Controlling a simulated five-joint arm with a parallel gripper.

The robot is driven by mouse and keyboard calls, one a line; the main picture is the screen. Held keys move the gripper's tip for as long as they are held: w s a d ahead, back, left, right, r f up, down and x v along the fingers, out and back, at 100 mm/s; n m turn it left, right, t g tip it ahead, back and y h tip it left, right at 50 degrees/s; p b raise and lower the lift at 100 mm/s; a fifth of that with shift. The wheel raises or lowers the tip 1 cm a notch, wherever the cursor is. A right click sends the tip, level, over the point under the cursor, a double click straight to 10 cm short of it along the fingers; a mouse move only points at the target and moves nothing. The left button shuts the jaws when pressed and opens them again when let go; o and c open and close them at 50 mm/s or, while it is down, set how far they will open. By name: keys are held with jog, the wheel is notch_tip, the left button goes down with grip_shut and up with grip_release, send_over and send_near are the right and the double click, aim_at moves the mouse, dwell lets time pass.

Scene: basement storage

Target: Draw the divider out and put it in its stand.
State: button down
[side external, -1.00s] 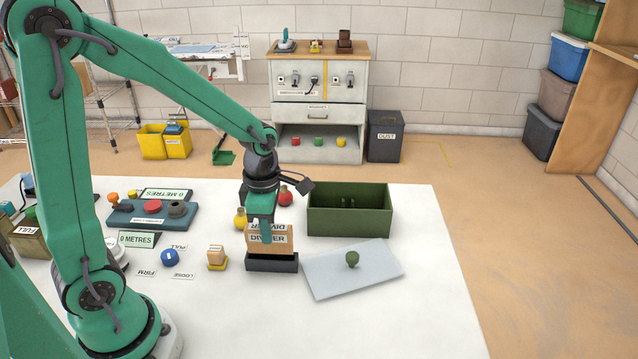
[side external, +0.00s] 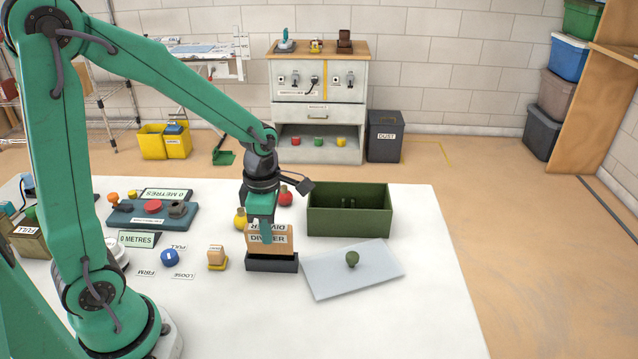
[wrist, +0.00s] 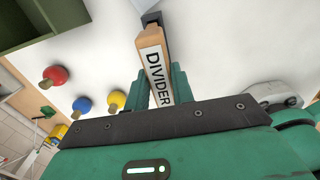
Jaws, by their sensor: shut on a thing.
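The divider (side external: 284,246) is a tan wooden board labelled DIVIDER. It stands upright in the black slotted stand (side external: 272,264) on the white table, though how deep its lower edge sits is hidden. My gripper (side external: 266,230) comes down from above and is shut on the divider near its middle. In the wrist view the divider (wrist: 149,38) runs between my two green fingers, and a dark bit of the stand (wrist: 152,17) shows at its far end. The green open box (side external: 350,223) stands behind and to the right of the stand, apart from it.
A pale lid with a round green knob (side external: 335,285) lies right of the stand. Red (side external: 285,198) and yellow (side external: 240,220) knobs stand behind my gripper. A small wooden block on a yellow base (side external: 217,259) and a blue knob (side external: 170,257) are to the left. The front table is clear.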

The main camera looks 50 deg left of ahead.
jog(key=shift+f, duration=2.3)
dwell(0.9)
jog(key=c, duration=1.1)
grip_release()
jog(key=shift+r, duration=0.2)
jog(key=shift+r, duration=3.75)
